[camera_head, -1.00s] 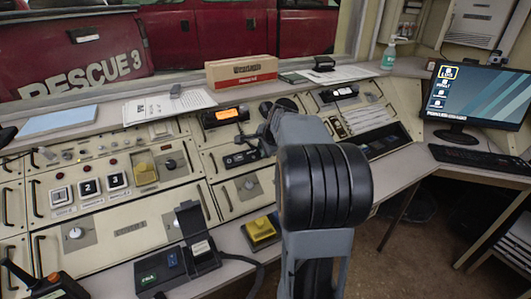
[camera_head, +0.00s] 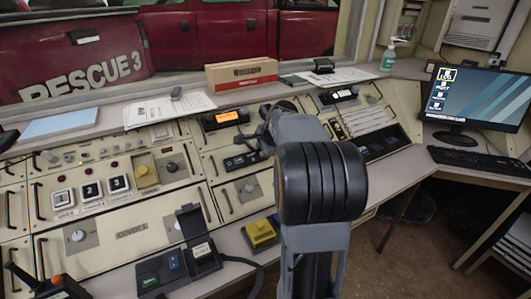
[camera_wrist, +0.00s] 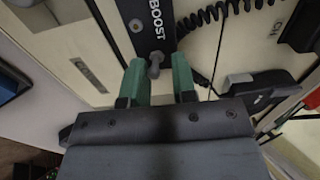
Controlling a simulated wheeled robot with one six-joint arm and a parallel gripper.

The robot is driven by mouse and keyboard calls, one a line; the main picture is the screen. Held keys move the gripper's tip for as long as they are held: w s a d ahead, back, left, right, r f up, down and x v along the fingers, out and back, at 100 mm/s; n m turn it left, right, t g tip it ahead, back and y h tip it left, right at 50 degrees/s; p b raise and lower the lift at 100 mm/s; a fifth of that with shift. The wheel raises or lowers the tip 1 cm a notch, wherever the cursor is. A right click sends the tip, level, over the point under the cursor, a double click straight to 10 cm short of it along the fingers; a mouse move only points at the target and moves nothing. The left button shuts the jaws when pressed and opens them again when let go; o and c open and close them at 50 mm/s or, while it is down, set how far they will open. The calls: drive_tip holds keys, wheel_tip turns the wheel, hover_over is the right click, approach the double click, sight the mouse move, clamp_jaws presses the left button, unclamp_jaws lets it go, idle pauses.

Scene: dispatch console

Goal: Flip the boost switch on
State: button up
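The boost switch (camera_wrist: 154,66) shows in the wrist view as a small metal toggle lever on a black plate (camera_wrist: 150,22) marked BOOST. My gripper (camera_wrist: 159,74) is open, with one green finger on each side of the lever. A narrow gap shows between the lever and the fingers, more clearly on the right; I cannot tell whether the left finger touches it. In the head view my arm stands in front of the console, and I cannot make out the boost switch or the fingertips there.
A coiled black cord (camera_wrist: 225,12) and a dark handset-like piece (camera_wrist: 260,85) lie right of my gripper in the wrist view. In the head view, an orange-lit display (camera_head: 226,117), a yellow block (camera_head: 261,232) and a flipped-up black cover (camera_head: 192,222) are on or by the console.

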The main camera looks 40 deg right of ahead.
drive_tip(key=shift+w+r, duration=0.1)
drive_tip(key=shift+w, duration=0.05)
drive_tip(key=shift+s+r+p, duration=0.3)
drive_tip(key=shift+r+p, duration=0.2)
drive_tip(key=shift+r, duration=0.1)
drive_tip(key=shift+p+v, duration=1.15)
drive_tip(key=shift+v, duration=1.2)
